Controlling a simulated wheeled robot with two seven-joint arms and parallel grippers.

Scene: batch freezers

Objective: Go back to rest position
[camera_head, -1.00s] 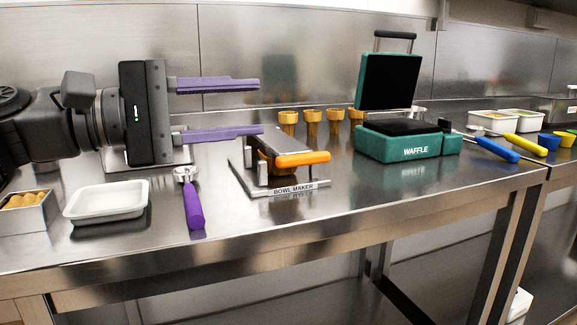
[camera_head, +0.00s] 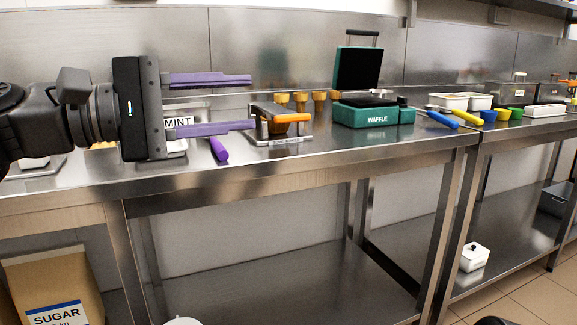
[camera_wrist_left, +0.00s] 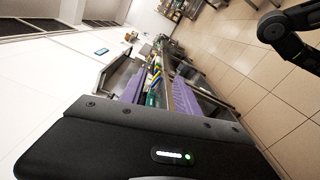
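My left gripper (camera_head: 252,103) comes in from the left in the head view. Its two purple fingers are wide apart with nothing between them. It hovers in front of the steel counter, and its lower finger overlaps the MINT container in the picture. In the left wrist view the purple fingers (camera_wrist_left: 160,95) also show, spread apart, with the counter far beyond them. A dark arm link of mine shows at the top right of that view. My right gripper is not seen in the head view.
The steel counter (camera_head: 350,150) carries the orange-handled bowl maker (camera_head: 288,117), several cones (camera_head: 301,101), the green waffle iron (camera_head: 375,113) and a purple-handled tool (camera_head: 219,150). A SUGAR bag (camera_head: 55,285) stands below at left. A white box (camera_head: 474,257) sits on the lower shelf.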

